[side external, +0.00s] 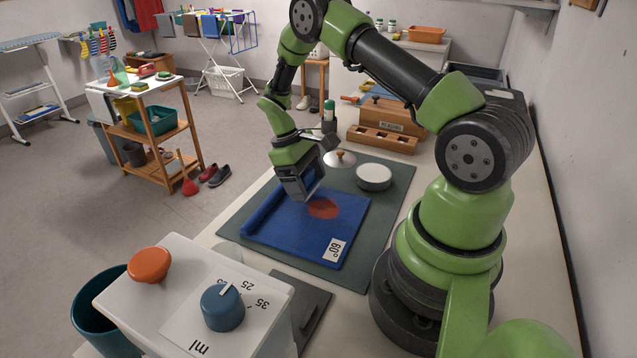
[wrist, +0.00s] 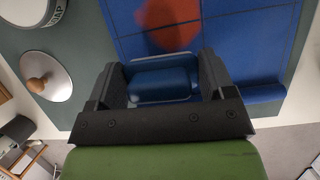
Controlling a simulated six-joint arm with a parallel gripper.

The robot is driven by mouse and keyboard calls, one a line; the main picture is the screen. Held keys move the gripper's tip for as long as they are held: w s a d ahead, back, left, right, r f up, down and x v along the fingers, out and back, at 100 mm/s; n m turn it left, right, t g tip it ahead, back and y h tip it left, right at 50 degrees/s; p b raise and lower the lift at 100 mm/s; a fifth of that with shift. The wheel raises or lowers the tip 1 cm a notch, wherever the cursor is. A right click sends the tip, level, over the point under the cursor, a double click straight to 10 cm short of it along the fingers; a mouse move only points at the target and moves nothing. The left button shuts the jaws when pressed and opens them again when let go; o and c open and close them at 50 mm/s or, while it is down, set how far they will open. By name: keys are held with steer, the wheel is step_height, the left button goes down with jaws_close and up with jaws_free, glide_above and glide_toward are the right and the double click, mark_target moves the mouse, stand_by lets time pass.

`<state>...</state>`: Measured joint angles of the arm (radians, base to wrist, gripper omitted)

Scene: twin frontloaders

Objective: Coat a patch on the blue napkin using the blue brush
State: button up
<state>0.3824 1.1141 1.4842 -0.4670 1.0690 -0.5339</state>
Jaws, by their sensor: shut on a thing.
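The blue napkin (side external: 290,224) lies on a dark green mat, with one edge rolled or folded and a white "60°" tag. A red patch (side external: 323,208) marks its far half; it also shows at the top of the wrist view (wrist: 168,24). My gripper (side external: 301,190) is low over the napkin's far left part, beside the red patch. In the wrist view my gripper (wrist: 163,82) is shut on the blue brush (wrist: 160,86), a blue block between the fingers. The brush's underside is hidden, and I cannot tell whether it touches the napkin.
On the green mat (side external: 385,220), a round white-topped tin (side external: 373,177) and a pale lid with a wooden knob (side external: 341,159) stand beyond the napkin. A wooden box (side external: 392,115) stands farther back. A white dispenser with dials (side external: 190,295) is in front.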

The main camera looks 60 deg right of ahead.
steer(key=shift+a, duration=0.5)
steer(key=shift+s+a, duration=0.15)
steer(key=shift+s, duration=0.15)
steer(key=shift+s+d, duration=0.15)
steer(key=shift+s, duration=2.15)
steer(key=shift+s+d, duration=0.1)
steer(key=shift+s, duration=2.15)
steer(key=shift+s+a, duration=0.1)
steer(key=shift+a, duration=0.6)
steer(key=shift+w+a, duration=0.15)
steer(key=shift+w, duration=4.8)
steer(key=shift+s+a, duration=0.1)
steer(key=shift+a, duration=0.35)
steer(key=shift+s+a, duration=0.2)
steer(key=shift+s+d, duration=0.15)
steer(key=shift+s, duration=2.15)
steer(key=shift+s+d, duration=0.1)
steer(key=shift+s, duration=2.15)
steer(key=shift+s+r, duration=0.15)
steer(key=shift+r, duration=0.1)
step_height(320, 180, up, 6)
